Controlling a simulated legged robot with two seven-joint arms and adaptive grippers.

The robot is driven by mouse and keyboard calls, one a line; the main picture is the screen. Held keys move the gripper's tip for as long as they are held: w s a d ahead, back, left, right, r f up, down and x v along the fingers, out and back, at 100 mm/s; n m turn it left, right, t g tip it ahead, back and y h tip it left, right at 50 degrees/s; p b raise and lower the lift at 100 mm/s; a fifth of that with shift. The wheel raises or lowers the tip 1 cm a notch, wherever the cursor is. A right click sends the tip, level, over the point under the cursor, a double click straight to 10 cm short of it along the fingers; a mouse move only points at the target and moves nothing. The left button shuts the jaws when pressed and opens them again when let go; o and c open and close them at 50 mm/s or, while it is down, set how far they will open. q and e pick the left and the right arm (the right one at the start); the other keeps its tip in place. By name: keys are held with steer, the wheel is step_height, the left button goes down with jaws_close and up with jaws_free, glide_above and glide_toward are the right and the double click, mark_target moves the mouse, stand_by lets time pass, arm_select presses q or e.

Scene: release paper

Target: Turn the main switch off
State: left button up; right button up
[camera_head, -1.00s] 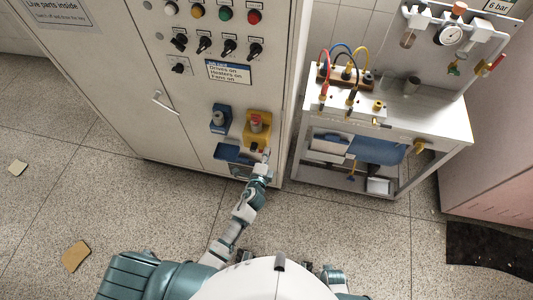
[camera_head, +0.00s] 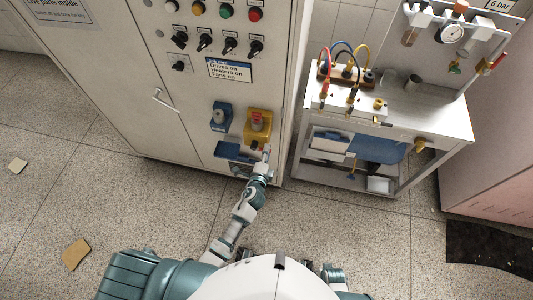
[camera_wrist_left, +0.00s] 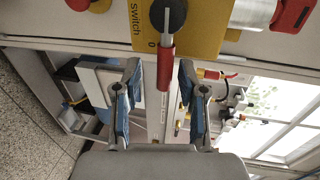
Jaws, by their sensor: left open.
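The main switch (camera_wrist_left: 168,15) is a dark round hub with a lever on a yellow plate (camera_wrist_left: 205,30) marked "switch" and "0" in the left wrist view. Its red lever grip (camera_wrist_left: 166,68) reaches down in that view between my open left fingers (camera_wrist_left: 160,78), with a gap visible on each side. My right gripper is not in view.
A blue unit (camera_head: 220,116) and a blue tray (camera_head: 228,151) are left of the yellow housing on the cabinet. A silver and red fitting (camera_wrist_left: 288,14) sits beside the switch. A white bench (camera_head: 440,125) with cables stands to the right.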

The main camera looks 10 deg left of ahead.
arm_select(q)
steer(key=v, duration=1.2)
steer(key=shift+f, duration=0.2)
steer(key=shift+d+f, duration=0.1)
steer(key=s+a+f+n+g, duration=0.2)
steer(key=s+f+n+g, duration=0.1)
steer(key=f, duration=0.4)
steer(key=s+a+f+n+g+y, duration=0.1)
steer(key=s+a+f+n+g, duration=0.2)
steer(key=f, duration=0.4)
steer(key=s+a+f+n+g, duration=0.2)
steer(key=s+f+n, duration=0.15)
steer(key=f, duration=0.35)
steer(key=s+a+f+n+g, duration=0.1)
steer(key=s+f+n+g, duration=0.2)
steer(key=s+f, duration=0.2)
steer(key=s+a+f+n+g, duration=0.2)
steer(key=s+f, duration=0.4)
steer(key=s, duration=0.5)
steer(key=shift+a+f+n+g+h, duration=0.3)
steer(key=shift+n+g, duration=0.2)
steer(key=shift+n, duration=0.45)
